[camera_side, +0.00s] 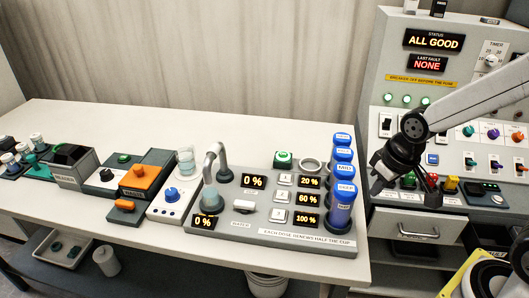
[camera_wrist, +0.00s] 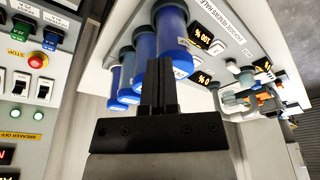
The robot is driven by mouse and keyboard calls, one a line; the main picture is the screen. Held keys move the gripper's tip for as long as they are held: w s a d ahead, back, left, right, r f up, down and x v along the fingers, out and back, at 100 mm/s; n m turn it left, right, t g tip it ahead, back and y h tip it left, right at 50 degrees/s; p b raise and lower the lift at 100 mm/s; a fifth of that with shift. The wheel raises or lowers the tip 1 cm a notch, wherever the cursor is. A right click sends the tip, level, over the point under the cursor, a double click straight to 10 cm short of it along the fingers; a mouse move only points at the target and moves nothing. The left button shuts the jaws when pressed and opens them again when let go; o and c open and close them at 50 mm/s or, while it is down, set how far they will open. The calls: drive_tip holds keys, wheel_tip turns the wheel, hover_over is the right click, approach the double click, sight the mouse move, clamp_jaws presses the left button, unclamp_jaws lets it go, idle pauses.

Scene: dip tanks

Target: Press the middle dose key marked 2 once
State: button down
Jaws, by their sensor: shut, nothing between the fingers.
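The middle dose key marked 2 (camera_side: 281,197) is a small pale key on the grey dosing panel (camera_side: 250,238). It sits between key 1 (camera_side: 285,180) and key 3 (camera_side: 277,214), left of the 60 % display (camera_side: 307,199). My gripper (camera_side: 376,188) is shut and empty. It is right of the blue-capped bottles, well apart from the keys, near the upright control cabinet. In the wrist view its dark fingers (camera_wrist: 158,72) are together in front of the blue bottles (camera_wrist: 172,30). I cannot make out key 2 there.
Several blue bottles (camera_side: 342,207) stand in a row between my gripper and the keys. A curved pipe (camera_side: 210,160) rises left of the keys. The control cabinet (camera_side: 384,75) with switches and an open shelf is at the right. The table's front strip (camera_side: 150,240) is clear.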

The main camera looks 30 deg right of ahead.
drive_tip(key=v, duration=0.2)
drive_tip(key=m+t+y, duration=0.3)
drive_tip(key=m+t, duration=0.2)
drive_tip(key=t, duration=0.1)
hover_over(284, 196)
drive_tip(key=shift+d+f, duration=0.1)
drive_tip(key=shift+f, duration=2.85)
drive_tip(key=shift+f, duration=0.1)
drive_tip(key=shift+f, duration=4.25)
drive_tip(key=shift+f, duration=0.55)
